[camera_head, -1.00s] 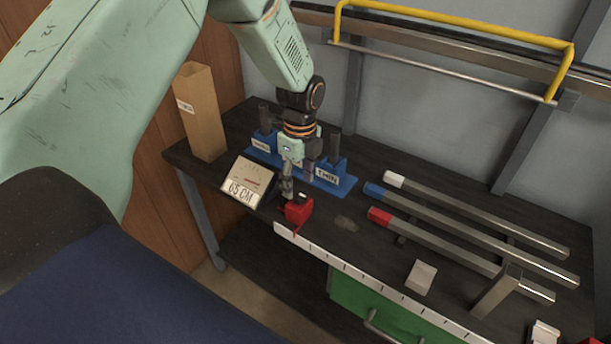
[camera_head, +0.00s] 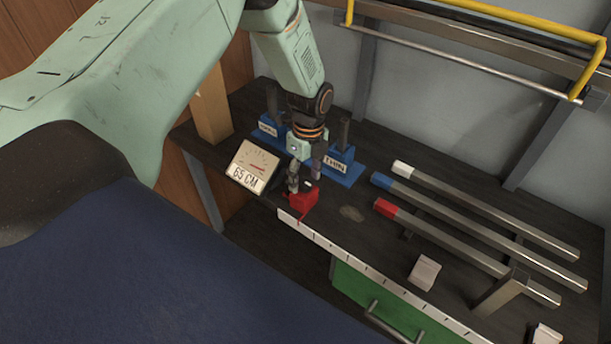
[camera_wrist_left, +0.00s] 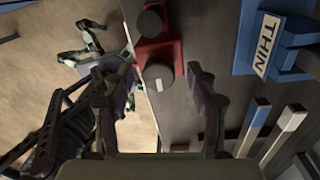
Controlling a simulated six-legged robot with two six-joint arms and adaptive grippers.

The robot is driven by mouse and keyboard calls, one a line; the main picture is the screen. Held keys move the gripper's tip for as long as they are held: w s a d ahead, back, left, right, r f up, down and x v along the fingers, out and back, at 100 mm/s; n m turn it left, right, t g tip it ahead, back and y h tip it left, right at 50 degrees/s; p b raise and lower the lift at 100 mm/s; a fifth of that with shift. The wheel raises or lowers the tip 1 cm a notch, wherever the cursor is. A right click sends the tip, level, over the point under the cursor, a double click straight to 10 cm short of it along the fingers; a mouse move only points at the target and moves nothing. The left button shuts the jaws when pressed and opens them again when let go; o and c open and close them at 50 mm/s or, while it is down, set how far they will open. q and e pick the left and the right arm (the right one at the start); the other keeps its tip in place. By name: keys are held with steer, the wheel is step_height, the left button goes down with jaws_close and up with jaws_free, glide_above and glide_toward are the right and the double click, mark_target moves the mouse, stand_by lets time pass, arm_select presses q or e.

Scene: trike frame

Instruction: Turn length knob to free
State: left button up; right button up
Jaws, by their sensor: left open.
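The red block (camera_head: 304,201) sits at the front edge of the dark bench, at the left end of the white ruler strip. In the left wrist view the red block (camera_wrist_left: 176,54) carries two round black knobs. The nearer knob (camera_wrist_left: 158,77) has a pale mark on its face; the farther knob (camera_wrist_left: 151,21) is near the top edge. I cannot tell which is the length knob. My left gripper (camera_head: 305,183) is just over the red block. In the left wrist view its open fingers (camera_wrist_left: 150,78) stand either side of the nearer knob, with no clear contact. My right gripper is out of view.
A sign reading 65 CM (camera_head: 251,167) stands left of the red block. A blue holder labelled THIN (camera_head: 338,167) is behind. Metal bars with white, blue and red ends (camera_head: 470,220) lie to the right. A green drawer (camera_head: 385,305) is below the bench edge.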

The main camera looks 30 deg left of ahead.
arm_select(q)
steer(key=shift+w+f, duration=0.1)
steer(key=shift+f, duration=0.2)
steer(key=shift+s+d+r, duration=0.35)
steer(key=shift+s, duration=0.05)
steer(key=shift+c, duration=0.6)
steer(key=shift+w+a+f, duration=0.3)
steer(key=shift+w, duration=0.05)
steer(key=c, duration=0.4)
steer(key=shift+s+d+r, duration=0.1)
steer(key=shift+r, duration=0.05)
steer(key=c, duration=0.5)
steer(key=shift+c, duration=0.6)
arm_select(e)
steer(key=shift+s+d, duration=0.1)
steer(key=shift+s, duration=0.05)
